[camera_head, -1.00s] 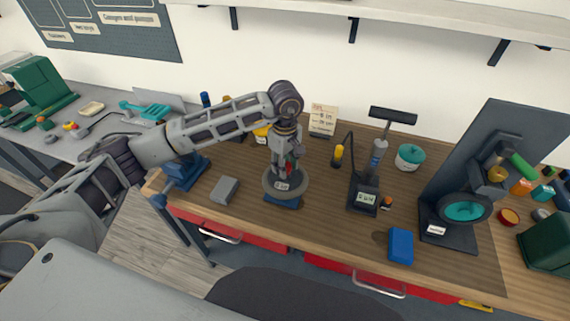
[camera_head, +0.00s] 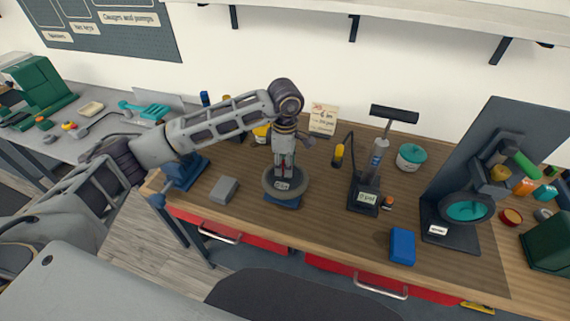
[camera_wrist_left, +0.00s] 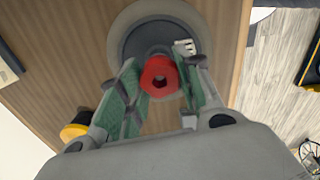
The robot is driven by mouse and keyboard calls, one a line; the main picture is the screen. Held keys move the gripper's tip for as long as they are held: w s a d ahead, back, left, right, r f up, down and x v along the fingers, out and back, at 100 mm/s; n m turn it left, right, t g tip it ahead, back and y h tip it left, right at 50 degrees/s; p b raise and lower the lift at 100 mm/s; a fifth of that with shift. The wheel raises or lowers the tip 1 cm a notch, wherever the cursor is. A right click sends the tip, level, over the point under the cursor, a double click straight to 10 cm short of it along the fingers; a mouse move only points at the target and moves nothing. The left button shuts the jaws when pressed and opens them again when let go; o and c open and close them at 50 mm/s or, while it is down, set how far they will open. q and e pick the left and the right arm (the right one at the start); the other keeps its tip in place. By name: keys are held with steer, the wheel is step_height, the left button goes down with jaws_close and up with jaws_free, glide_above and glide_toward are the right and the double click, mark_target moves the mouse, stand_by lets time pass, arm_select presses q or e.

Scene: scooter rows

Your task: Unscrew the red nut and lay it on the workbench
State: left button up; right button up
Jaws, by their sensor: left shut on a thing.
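The red nut (camera_wrist_left: 160,76) shows in the left wrist view with a dark hole in its middle. It sits over the centre of a grey wheel (camera_wrist_left: 120,30) that lies flat. In the head view the wheel (camera_head: 269,183) rests on a blue base on the wooden workbench (camera_head: 330,220). My left gripper (camera_head: 284,168) points down over the wheel's centre, shut on the nut with a green-padded finger on each side. The gripper hides most of the nut in the head view; I cannot tell whether it is still seated. My right gripper is not in view.
A grey block (camera_head: 224,190) lies left of the wheel. A pump (camera_head: 376,165) with a gauge stands to the right, with a blue box (camera_head: 402,246) near the front edge. A dark stand with a teal-centred wheel (camera_head: 465,208) is farther right. Bare wood lies in front of the pump.

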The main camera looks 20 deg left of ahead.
arm_select(q)
steer(key=shift+n, duration=1.9)
steer(key=shift+n+b, duration=0.3)
steer(key=shift+n, duration=5.5)
steer(key=o, duration=1.1)
steer(key=shift+w, duration=0.1)
steer(key=shift+r, duration=0.15)
